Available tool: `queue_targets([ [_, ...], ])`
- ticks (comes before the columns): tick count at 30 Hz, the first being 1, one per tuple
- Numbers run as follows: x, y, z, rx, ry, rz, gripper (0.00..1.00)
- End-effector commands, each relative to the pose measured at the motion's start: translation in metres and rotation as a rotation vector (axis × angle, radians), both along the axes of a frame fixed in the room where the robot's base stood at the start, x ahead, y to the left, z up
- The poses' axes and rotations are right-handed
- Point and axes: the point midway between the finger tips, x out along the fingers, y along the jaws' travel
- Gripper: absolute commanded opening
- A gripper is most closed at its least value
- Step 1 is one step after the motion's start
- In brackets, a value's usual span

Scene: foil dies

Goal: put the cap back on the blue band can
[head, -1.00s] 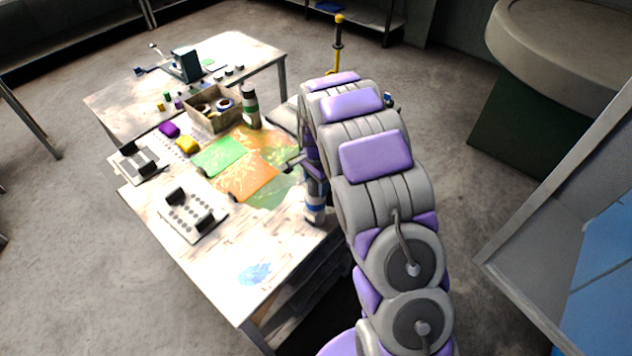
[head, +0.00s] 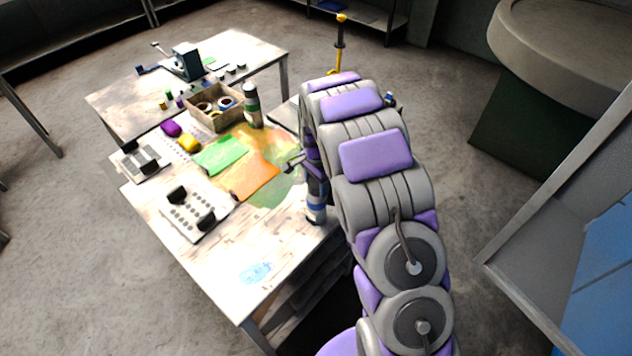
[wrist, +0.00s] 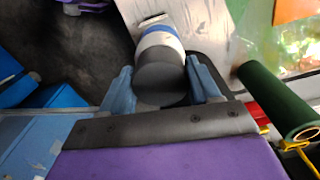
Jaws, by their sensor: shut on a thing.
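The blue band can (head: 316,212) stands upright near the right edge of the near table, partly hidden by my arm. In the wrist view its white body and blue band (wrist: 158,39) show just beyond the fingers. A dark grey round cap (wrist: 162,80) is between the two light blue fingers of my gripper (wrist: 160,72), which is shut on it. The cap is in line with the can and overlaps its top in this view. I cannot tell whether it is seated or a little above.
A green-banded can (head: 252,107) stands beside a box of tape rolls (head: 214,112). Green (head: 221,154) and orange (head: 255,177) sheets lie left of my gripper. A dark green roll (wrist: 277,103) is close to the right finger. The table's front is mostly clear.

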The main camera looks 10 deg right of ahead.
Motion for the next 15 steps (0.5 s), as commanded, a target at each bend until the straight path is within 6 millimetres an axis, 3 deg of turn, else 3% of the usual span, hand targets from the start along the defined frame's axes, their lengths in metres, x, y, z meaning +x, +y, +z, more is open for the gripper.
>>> queue_targets([
  [6,0.0,0.0001,0.0,0.0,0.0,0.0,0.33],
  [7,0.0001,0.0,0.0001,0.0,0.0,0.0,0.63],
  [15,0.0001,0.0,0.0001,0.0,0.0,0.0,0.89],
])
